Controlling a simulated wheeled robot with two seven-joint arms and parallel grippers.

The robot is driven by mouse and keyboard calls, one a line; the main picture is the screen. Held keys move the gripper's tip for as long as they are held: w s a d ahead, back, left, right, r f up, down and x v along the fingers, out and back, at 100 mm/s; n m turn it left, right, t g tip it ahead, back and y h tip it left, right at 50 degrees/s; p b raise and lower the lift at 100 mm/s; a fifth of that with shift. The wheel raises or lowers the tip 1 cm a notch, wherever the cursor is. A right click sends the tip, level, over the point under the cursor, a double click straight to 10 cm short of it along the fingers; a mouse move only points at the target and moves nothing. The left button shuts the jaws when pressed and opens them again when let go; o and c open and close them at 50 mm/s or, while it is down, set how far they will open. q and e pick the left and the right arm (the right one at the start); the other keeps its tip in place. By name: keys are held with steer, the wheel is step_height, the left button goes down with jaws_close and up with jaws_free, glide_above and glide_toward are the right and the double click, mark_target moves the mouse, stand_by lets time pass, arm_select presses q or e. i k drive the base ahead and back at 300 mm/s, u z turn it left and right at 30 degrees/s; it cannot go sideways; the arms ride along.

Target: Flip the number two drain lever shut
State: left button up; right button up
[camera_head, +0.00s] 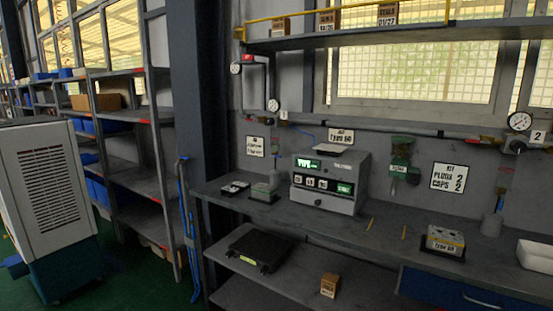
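A plate marked 2 (538,136) is on the wall pipework at the far right, beside a round white gauge (519,122). A grey valve block (515,147) sits below the gauge. A small red part (487,138) shows on the pipe left of it. I cannot tell which part is the number two drain lever or how it is turned. A plate marked 1 (284,115) hangs by another gauge (273,105) further left. Neither of my grippers is in view.
A grey workbench (390,222) runs below the pipework. It bears a grey machine with green displays (330,180), a labelled block (445,240) and a white tray (535,255). A white cabinet (50,180) stands at the left, before shelving (130,115). Green floor shows between them.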

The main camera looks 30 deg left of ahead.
mark_target(501, 202)
steer(key=u, duration=0.65)
steer(key=i, duration=1.7)
steer(key=z, duration=0.9)
